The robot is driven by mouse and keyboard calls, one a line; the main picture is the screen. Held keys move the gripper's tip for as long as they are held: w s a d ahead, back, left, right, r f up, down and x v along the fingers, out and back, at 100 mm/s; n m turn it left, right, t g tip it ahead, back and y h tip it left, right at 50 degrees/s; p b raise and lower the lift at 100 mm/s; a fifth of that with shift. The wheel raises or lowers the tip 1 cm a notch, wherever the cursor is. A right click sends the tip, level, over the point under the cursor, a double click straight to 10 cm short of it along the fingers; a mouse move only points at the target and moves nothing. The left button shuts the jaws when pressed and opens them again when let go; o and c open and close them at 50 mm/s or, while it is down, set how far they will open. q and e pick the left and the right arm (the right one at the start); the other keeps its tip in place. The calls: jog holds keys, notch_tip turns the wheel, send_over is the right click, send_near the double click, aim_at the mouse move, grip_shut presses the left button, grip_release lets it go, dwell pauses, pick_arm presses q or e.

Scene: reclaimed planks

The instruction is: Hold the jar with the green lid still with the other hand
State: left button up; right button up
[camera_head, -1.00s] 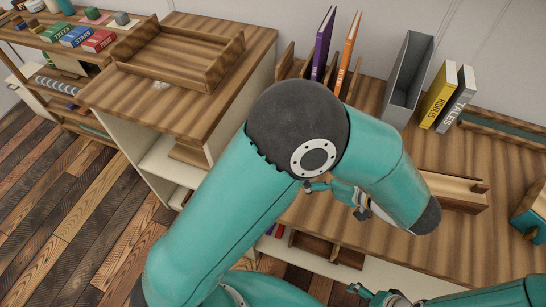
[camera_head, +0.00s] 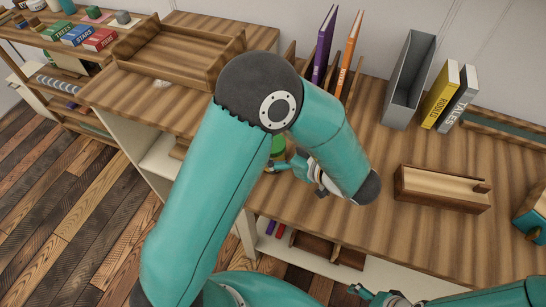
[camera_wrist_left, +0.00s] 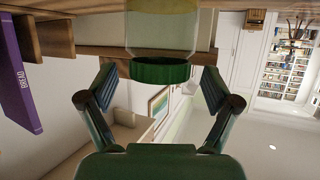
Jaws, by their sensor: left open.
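The jar with the green lid (camera_head: 278,145) stands on the wooden worktop, mostly hidden behind my left arm in the head view. In the left wrist view, which is upside down, its dark green lid (camera_wrist_left: 160,70) and pale see-through body (camera_wrist_left: 162,28) are plain. My left gripper (camera_wrist_left: 160,82) is open, with one finger on each side of the lid and a visible gap at both sides. In the head view my left gripper (camera_head: 290,170) is beside the jar, partly hidden. My right gripper (camera_head: 370,294) is low at the bottom edge, away from the jar.
A purple book (camera_head: 323,48) and an orange book (camera_head: 349,50) stand in a rack behind the jar. A grey file holder (camera_head: 408,85) and a yellow book (camera_head: 440,95) are farther right. A wooden box (camera_head: 440,190) lies on the worktop, with clear wood around it.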

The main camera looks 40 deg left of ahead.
pick_arm(q)
jog(key=shift+x, duration=2.6)
jog(key=c, duration=1.4)
jog(key=shift+o, duration=0.2)
notch_tip(320, 180, up, 20)
jog(key=p, duration=0.3)
